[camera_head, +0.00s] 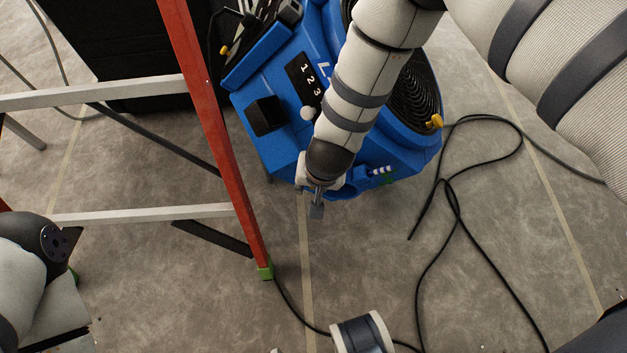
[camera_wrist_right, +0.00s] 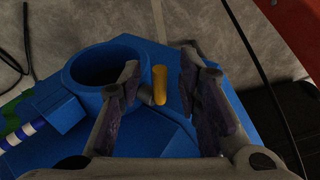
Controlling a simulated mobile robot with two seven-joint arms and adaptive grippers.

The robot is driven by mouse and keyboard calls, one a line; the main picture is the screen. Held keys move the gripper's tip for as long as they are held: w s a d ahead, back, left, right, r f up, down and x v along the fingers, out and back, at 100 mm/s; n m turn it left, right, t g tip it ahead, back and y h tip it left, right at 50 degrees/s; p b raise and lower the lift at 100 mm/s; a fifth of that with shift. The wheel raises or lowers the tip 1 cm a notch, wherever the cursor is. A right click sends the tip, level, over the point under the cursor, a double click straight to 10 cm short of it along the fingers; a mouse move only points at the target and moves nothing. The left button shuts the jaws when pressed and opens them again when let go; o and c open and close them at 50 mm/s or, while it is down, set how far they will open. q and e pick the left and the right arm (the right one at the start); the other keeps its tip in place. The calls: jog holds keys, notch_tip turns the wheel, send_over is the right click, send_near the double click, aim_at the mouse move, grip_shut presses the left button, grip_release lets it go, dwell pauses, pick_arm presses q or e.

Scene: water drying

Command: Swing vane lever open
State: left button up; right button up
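A short yellow lever (camera_wrist_right: 159,85) stands up from the blue machine (camera_wrist_right: 165,130) in the right wrist view. It is next to a round blue pipe opening (camera_wrist_right: 72,75). My right gripper (camera_wrist_right: 165,72) is open, with one dark finger on each side of the lever. A gap shows on the lever's right, while its left side is close to the left finger; I cannot tell whether they touch. In the head view my right gripper (camera_head: 317,208) is at the blue machine's (camera_head: 262,145) near edge, and the lever is hidden there.
A red ladder (camera_head: 205,120) with pale rungs stands left of the machine. Black cables (camera_head: 455,185) loop over the grey floor at right and in front. A black box (camera_head: 120,50) is behind the ladder. A yellow knob (camera_head: 435,121) sits on the machine's right side.

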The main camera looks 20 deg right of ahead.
jog(key=v, duration=1.2)
